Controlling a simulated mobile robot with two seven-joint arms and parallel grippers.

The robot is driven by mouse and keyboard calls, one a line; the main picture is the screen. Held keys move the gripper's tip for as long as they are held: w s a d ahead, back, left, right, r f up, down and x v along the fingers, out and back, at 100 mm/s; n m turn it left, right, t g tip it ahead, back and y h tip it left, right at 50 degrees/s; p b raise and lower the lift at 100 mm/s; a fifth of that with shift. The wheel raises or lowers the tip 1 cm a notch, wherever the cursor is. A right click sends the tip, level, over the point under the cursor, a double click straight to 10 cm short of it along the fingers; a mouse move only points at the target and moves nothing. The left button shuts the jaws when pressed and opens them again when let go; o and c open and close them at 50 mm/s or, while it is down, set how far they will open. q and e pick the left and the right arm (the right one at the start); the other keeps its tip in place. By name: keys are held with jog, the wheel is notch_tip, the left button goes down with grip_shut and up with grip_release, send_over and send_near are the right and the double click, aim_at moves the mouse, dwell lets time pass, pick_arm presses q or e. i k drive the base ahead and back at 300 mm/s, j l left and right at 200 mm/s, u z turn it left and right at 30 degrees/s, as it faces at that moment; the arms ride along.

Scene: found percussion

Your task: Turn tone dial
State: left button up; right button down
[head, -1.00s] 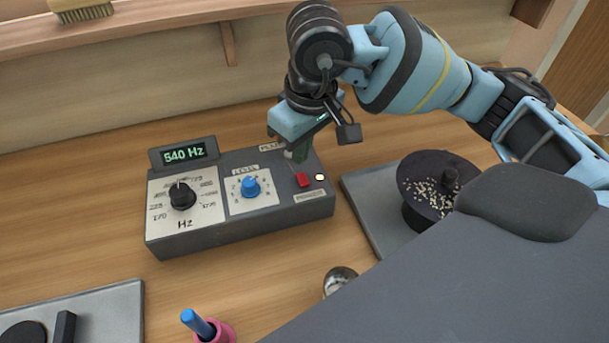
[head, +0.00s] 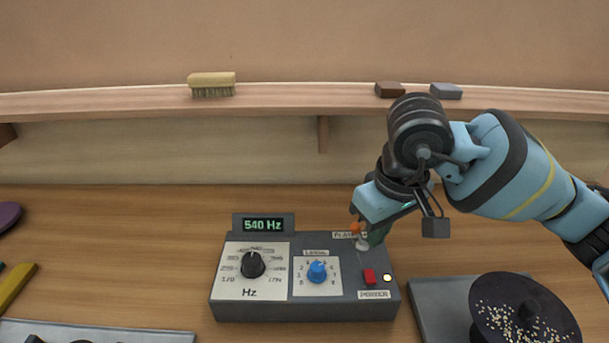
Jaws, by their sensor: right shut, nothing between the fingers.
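The grey tone box (head: 230,308) stands on the wooden bench. Its black tone dial (head: 253,264) sits on a white scale marked Hz, with its pointer line roughly upward. The display (head: 262,226) reads 540 Hz. My right gripper (head: 372,240) is shut and empty, pointing down at the box's back right corner by the PLAY label, to the right of the dial. Its fingertips partly hide that corner, and I cannot tell whether they touch it. My left gripper is out of view.
A blue level knob (head: 317,271) and a red power switch (head: 369,276) with a lit lamp share the panel. A black dish of grains (head: 500,310) stands on a grey plate (head: 432,300) at right. A shelf (head: 290,98) holding a brush (head: 212,84) runs behind.

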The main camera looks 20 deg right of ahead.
aim_at(252, 266)
jog(key=k, duration=1)
